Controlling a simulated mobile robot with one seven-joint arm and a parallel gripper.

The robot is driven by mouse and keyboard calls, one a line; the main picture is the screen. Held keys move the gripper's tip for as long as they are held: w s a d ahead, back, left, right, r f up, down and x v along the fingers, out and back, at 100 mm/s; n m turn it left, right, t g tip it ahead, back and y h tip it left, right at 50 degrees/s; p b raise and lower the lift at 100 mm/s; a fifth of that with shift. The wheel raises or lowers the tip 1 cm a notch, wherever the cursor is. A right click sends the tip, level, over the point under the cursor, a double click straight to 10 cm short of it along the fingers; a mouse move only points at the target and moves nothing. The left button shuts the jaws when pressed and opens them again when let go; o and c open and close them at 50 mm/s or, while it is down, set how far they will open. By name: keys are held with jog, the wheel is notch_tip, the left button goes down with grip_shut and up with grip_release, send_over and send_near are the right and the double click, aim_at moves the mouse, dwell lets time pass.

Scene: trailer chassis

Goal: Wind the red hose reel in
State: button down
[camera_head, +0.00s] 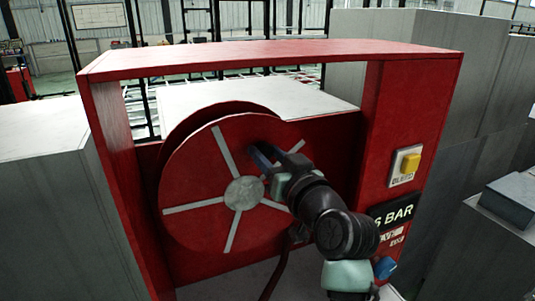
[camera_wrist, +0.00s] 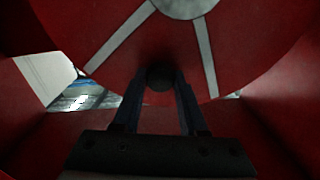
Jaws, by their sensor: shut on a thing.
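The red hose reel (camera_head: 185,200) is a disc with pale spokes and a grey hub (camera_head: 244,193), standing upright inside a red frame (camera_head: 270,55). In the wrist view the reel's face (camera_wrist: 120,70) fills the upper part. A dark round handle (camera_wrist: 160,76) sticks out from the disc. My gripper (camera_head: 263,158) is at the upper right of the hub in the head view. In the wrist view my gripper's two fingers (camera_wrist: 160,92) are shut on the handle, one on each side. The handle is hidden in the head view. A dark red hose (camera_head: 277,275) hangs below the reel.
The frame's right post carries a yellow button (camera_head: 410,163), a black "BAR" sign (camera_head: 393,213) and a blue knob (camera_head: 386,267), close to my arm. Grey blocks stand left (camera_head: 50,210) and right (camera_head: 460,170). The frame's sides enclose the reel.

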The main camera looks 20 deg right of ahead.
dwell(0.4)
jog(key=d+f+m+b, duration=0.6)
jog(key=f+m, duration=0.4)
jog(key=m, duration=0.4)
jog(key=shift+w+d+f+m, duration=0.15)
jog(key=shift+d+f+m, duration=0.2)
jog(key=shift+d, duration=0.35)
jog(key=shift+f, duration=0.15)
jog(key=shift+c, duration=2.2)
grip_release()
jog(key=shift+h, duration=0.3)
jog(key=s+b, duration=0.3)
jog(key=s, duration=1)
jog(key=shift+d+b, duration=0.3)
jog(key=shift+b, duration=0.05)
